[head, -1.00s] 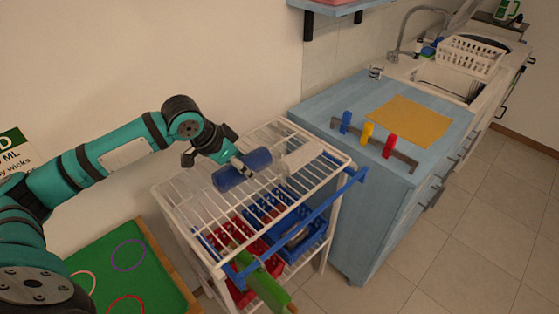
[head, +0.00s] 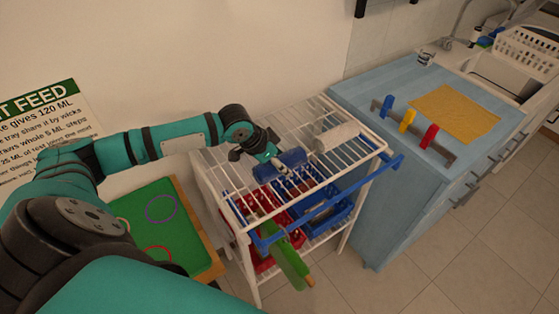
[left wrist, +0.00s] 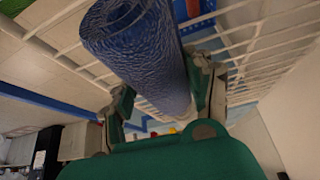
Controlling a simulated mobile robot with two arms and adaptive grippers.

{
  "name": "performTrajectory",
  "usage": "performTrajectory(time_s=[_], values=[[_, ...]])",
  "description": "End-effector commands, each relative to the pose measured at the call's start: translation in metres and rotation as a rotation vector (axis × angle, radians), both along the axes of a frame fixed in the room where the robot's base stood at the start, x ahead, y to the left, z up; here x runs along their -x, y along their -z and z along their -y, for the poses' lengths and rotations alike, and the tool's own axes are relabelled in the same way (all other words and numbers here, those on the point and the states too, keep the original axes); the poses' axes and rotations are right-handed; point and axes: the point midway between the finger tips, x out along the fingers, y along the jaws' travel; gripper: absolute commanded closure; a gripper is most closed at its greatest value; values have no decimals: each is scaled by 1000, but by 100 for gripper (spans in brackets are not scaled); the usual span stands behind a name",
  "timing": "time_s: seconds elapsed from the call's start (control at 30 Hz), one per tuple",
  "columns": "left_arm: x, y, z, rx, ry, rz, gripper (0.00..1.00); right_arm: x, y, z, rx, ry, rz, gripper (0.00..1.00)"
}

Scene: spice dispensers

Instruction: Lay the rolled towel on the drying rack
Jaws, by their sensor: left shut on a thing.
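The rolled towel is a blue roll (head: 281,165) over the middle of the white wire drying rack (head: 233,209) in the head view. My left gripper (head: 284,168) is shut on it from above. In the left wrist view the towel (left wrist: 140,50) runs between the two fingers of the left gripper (left wrist: 165,95), and white rack wires show close behind it. I cannot tell whether the towel touches the wires. My right gripper is not in view.
A pale roll (head: 337,137) lies on the rack right of the towel. A blue rail (head: 335,205) runs along the rack's front. Red (head: 262,247) and blue (head: 342,207) baskets and a green object (head: 290,263) sit below. A blue cabinet (head: 385,190) stands at the right.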

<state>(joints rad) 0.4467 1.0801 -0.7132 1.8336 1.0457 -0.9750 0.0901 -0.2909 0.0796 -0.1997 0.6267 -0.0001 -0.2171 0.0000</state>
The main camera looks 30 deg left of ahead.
Motion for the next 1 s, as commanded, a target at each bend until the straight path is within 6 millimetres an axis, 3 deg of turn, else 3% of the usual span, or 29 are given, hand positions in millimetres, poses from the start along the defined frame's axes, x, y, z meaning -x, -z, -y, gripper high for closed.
performTrajectory(time_s=[0.17,0.2,0.33,0.73,1.0], values=[[0,1,0,0,0,1,83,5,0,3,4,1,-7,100],[0,1,0,0,0,0,42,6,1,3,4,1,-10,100],[0,1,0,0,0,0,25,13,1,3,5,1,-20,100],[3,-7,-2,0,0,1,23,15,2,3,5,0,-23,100],[26,-51,-15,-4,0,1,23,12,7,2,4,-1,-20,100]])
